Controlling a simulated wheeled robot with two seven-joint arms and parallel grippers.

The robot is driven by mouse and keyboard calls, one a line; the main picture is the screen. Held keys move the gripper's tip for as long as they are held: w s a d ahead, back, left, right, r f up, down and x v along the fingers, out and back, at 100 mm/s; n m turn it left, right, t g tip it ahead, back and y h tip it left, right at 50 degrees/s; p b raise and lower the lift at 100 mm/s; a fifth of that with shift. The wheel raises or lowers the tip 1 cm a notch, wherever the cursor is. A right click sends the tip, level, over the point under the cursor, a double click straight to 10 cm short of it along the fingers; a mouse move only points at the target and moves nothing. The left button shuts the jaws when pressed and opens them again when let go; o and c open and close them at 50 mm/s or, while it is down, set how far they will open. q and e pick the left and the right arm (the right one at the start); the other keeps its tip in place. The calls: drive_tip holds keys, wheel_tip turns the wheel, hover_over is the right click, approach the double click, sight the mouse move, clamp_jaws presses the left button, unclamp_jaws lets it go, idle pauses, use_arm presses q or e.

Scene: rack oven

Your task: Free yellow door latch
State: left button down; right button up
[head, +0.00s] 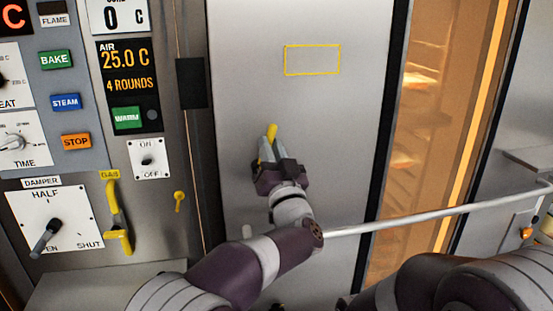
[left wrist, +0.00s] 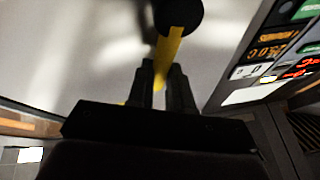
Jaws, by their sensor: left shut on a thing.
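The yellow door latch (head: 271,130) is on the grey metal oven door (head: 235,90). In the head view only its upper end shows above my left gripper (head: 268,153); the rest is hidden behind the fingers. In the left wrist view the latch (left wrist: 171,45) is a yellow bar running from a round black mount (left wrist: 180,14) down between the fingertips of my left gripper (left wrist: 161,80). The gripper is shut on the bar. My right arm shows at the lower right of the head view, but its gripper is not in view.
A long metal bar (head: 430,216) crosses in front of the lit glass window (head: 410,130). Left of the door are the control panel, a yellow gas handle (head: 113,205), a small yellow knob (head: 179,197) and the damper lever (head: 47,236). A yellow outlined rectangle (head: 312,46) marks the upper door.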

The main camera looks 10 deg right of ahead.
use_arm(q)
drive_tip(key=shift+a+n+y, duration=0.4)
drive_tip(key=shift+n+y, duration=0.2)
drive_tip(key=shift+n, duration=0.6)
use_arm(e)
drive_tip(key=shift+f, duration=0.35)
use_arm(q)
drive_tip(key=shift+r, duration=0.1)
drive_tip(key=c, duration=1)
unclamp_jaws()
drive_tip(key=shift+c, duration=0.2)
